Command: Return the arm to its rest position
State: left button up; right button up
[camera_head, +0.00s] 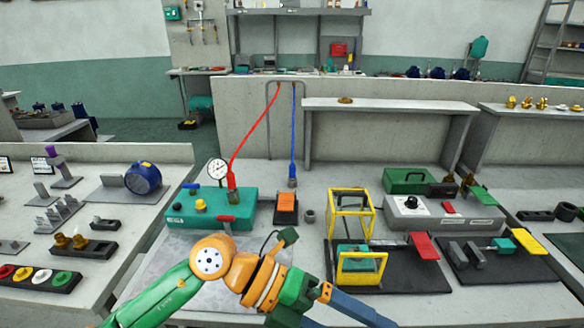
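My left arm (212,258), green and orange, comes in from the lower left, bends at an orange joint and runs down to the right. At its far end is a dark blue part (355,308) that reaches the bottom edge. I cannot make out two fingertips there, nor whether the gripper is open or shut. I see nothing held. My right arm and gripper are not in view. The arm crosses in front of the grey work table (180,260).
A teal pump box (235,205) with a gauge (218,169) stands behind the arm. To the right are a yellow frame (352,213), a black fixture plate (420,278) and a grey control box (445,213). A blue hose (293,135) hangs behind. The left table holds several parts.

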pick_arm(q)
notch_tip(320, 180, up, 12)
jog(key=w+n+t+h, duration=0.2)
jog(key=n+t+h, duration=0.3)
jog(key=h, duration=0.5)
jog(key=w+a+r+n+t+y, duration=0.2)
jog(key=w+a+n+t, duration=0.4)
jog(key=n+t, duration=0.7)
jog(key=w+a+f+n+t+y, duration=0.1)
jog(key=w+a+f+n+y, duration=0.2)
jog(key=a+f+n+y, duration=0.55)
jog(key=w+a+f+n+t+y, duration=0.1)
jog(key=w+a+f+n+y, duration=0.2)
jog(key=a+f+n+y, duration=0.55)
jog(key=s+a+f+n+g+y, duration=0.25)
jog(key=s+f+g, duration=1.05)
jog(key=s+f, duration=0.85)
notch_tip(320, 180, down, 16)
jog(key=s+r+g, duration=0.1)
jog(key=s, duration=0.1)
jog(key=s+a+f+g, duration=0.1)
jog(key=s+f, duration=1)
jog(key=s, duration=0.1)
jog(key=shift+a+f+y+p, duration=0.15)
jog(key=shift+a+y+p, duration=0.2)
jog(key=shift+y, duration=0.1)
